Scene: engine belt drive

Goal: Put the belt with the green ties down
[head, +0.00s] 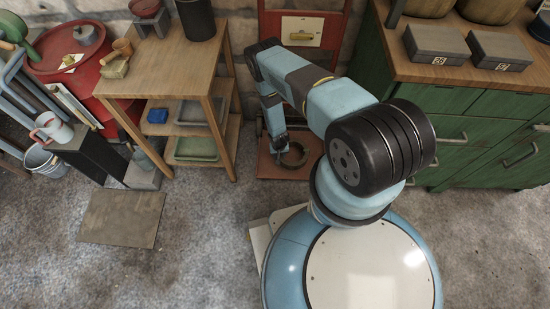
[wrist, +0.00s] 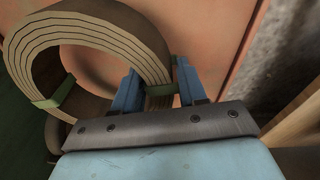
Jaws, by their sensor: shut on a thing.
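The belt with the green ties (wrist: 107,24) is a coiled ribbed loop in the wrist view, with a green tie at its lower left and another beside my gripper. My gripper (wrist: 158,85) is shut on the belt's near right side, with one blue finger inside the loop and one outside. In the head view the belt (head: 293,155) is a small dark ring at my gripper (head: 279,146), low over the base of a red stand (head: 268,168). I cannot tell whether the belt touches that base.
A wooden shelf table (head: 165,68) stands left of the red stand. A green cabinet (head: 455,115) with a wooden top stands to the right. A flat dark mat (head: 122,218) lies on the floor at the left. The floor in front is mostly clear.

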